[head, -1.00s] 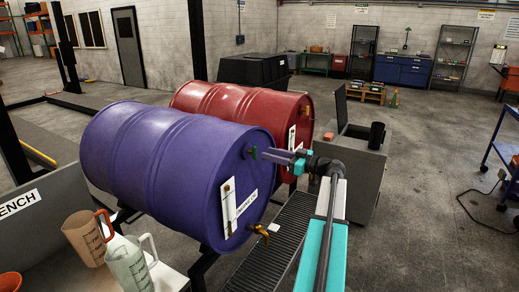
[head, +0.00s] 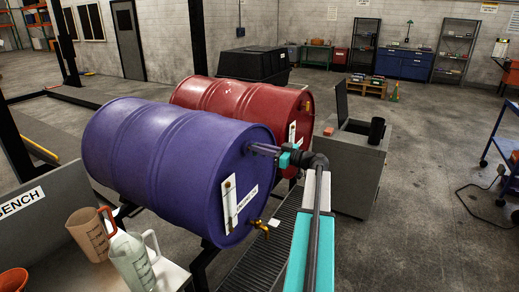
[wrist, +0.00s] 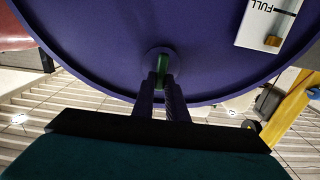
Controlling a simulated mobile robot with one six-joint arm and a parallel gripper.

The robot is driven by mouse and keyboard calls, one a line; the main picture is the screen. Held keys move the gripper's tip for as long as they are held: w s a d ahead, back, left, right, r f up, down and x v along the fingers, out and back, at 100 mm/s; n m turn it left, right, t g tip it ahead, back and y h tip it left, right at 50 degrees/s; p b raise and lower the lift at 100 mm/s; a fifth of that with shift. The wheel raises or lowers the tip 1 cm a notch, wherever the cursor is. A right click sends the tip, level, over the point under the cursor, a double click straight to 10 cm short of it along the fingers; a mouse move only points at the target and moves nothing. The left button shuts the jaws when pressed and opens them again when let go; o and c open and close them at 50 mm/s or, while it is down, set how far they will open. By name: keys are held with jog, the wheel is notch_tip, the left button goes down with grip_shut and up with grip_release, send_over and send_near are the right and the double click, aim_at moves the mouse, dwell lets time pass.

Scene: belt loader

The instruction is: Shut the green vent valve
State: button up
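The green vent valve (wrist: 163,68) shows in the wrist view as a small green handle on the flat end of the purple drum (wrist: 100,40). In the head view my gripper hides the valve high on the end of the purple drum (head: 150,150). My gripper (wrist: 162,88) has its two fingers on either side of the green handle, close to the drum face. A narrow gap shows between the fingers. I cannot tell whether they press on the handle. In the head view my gripper (head: 262,150) reaches the drum from the right.
A red drum (head: 225,95) lies behind the purple one. A brass tap (head: 260,227) sticks out low on the purple drum. A white gauge label (head: 229,205) is on its face. Jugs (head: 90,232) stand at the lower left. A grey cabinet (head: 350,165) stands right of the drums.

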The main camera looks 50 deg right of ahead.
grip_shut()
jog(key=shift+f+m+b, duration=0.15)
jog(key=shift+m+b, duration=0.25)
jog(key=shift+b, duration=0.3)
jog(key=m+b, duration=0.4)
jog(key=m, duration=0.1)
jog(key=d+m+b, duration=0.1)
jog(key=m+b, duration=0.1)
jog(key=shift+w+f+m+b, duration=0.1)
jog(key=shift+f+m+b, duration=0.05)
jog(key=shift+m+b, duration=0.15)
jog(key=shift+d+f+m, duration=0.1)
jog(key=shift+f+m, duration=0.05)
jog(key=shift+m, duration=1.45)
jog(key=shift+d+f+m, duration=0.1)
jog(key=shift+f+m, duration=0.05)
jog(key=shift+m, duration=1.45)
jog(key=shift+f+m, duration=0.15)
jog(key=shift+m, duration=1.45)
jog(key=o, duration=0.7)
grip_release()
